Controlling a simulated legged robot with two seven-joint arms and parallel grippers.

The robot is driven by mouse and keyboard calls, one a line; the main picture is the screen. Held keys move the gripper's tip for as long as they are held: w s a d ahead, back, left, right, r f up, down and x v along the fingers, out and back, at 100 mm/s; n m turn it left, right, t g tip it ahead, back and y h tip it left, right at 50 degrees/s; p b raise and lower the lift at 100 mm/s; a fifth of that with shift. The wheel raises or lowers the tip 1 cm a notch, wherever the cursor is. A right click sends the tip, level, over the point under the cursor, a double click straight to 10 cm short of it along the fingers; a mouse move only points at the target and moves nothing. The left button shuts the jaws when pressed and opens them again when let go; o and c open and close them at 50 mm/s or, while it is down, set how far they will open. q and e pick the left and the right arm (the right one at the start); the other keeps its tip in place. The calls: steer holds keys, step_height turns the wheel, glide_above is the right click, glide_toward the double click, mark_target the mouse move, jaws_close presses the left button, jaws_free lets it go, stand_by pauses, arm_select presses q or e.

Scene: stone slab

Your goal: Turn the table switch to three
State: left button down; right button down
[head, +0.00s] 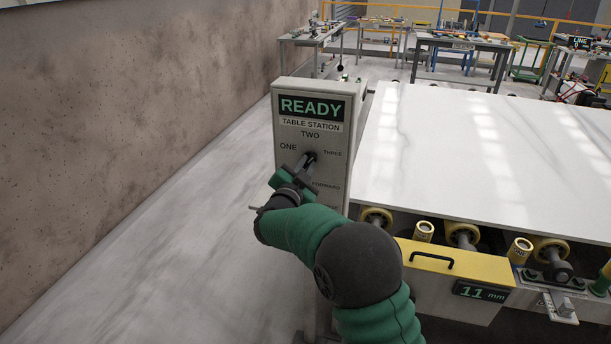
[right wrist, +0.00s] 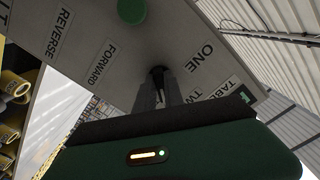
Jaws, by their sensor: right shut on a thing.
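The table station panel (head: 284,185) is a grey upright box with a green READY sign. The labels ONE, TWO and THREE stand around a dark rotary switch (head: 311,155). My right gripper (head: 304,164) reaches up to the panel from below and is shut on the switch. In the right wrist view the two fingers (right wrist: 157,92) close around the dark switch (right wrist: 157,71), with ONE and FORWARD on either side. The fingers partly hide the switch, so I cannot tell which label it points at. My left gripper is not in view.
A large white slab (head: 470,150) lies on yellow rollers (head: 463,234) right of the panel. A yellow drawer-like box (head: 450,262) with an 11 mm display sits below it. A green button (right wrist: 131,11) is on the panel. A brown wall (head: 120,110) stands left, with open floor between.

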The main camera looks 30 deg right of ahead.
steer(key=shift+s+d+m+b, duration=0.1)
steer(key=shift+m+b, duration=1.8)
steer(key=shift+m, duration=0.4)
steer(key=c, duration=1.8)
jaws_free()
steer(key=o, duration=0.4)
steer(key=shift+s+r, duration=0.1)
steer(key=shift+s, duration=0.15)
steer(key=shift+c, duration=0.2)
steer(key=shift+w, duration=0.1)
steer(key=v, duration=1.7)
steer(key=shift+w, duration=0.15)
